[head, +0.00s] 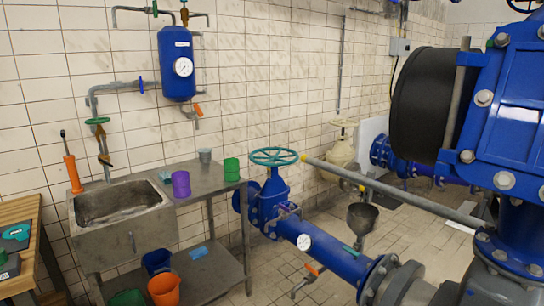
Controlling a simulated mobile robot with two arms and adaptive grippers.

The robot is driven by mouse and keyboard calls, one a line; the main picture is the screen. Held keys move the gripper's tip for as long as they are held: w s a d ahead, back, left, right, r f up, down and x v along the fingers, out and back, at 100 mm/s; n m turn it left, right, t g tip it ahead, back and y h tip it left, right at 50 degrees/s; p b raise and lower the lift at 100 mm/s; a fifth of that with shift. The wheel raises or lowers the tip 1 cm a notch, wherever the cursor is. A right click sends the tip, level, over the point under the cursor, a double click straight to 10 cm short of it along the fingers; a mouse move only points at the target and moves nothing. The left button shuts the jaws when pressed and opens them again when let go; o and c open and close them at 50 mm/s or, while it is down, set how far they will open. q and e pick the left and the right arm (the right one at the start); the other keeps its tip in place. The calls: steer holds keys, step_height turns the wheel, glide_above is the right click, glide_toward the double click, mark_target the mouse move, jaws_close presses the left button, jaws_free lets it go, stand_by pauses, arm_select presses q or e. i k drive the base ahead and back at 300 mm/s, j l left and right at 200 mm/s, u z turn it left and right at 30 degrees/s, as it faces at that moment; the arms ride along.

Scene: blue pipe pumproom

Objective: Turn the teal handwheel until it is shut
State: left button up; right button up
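The teal handwheel (273,156) is a spoked ring lying roughly level on top of a blue gate valve (270,192). The valve sits in a blue pipe (325,246) running toward the lower right, to the right of the metal bench. The wheel's rim and spokes show clearly, with nothing on them. How far it is turned cannot be told. Neither of my grippers is in the head view.
A grey bar with a yellow-orange end (400,190) runs close to the wheel's right side. A steel bench (215,180) with cups and a sink (122,204) stands left. A large blue flanged assembly (505,110) fills the right. Tiled floor shows between.

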mark_target(273, 158)
steer(key=i+j, duration=0.1)
steer(key=i, duration=0.9)
steer(key=i+j, duration=0.15)
steer(key=i, duration=0.9)
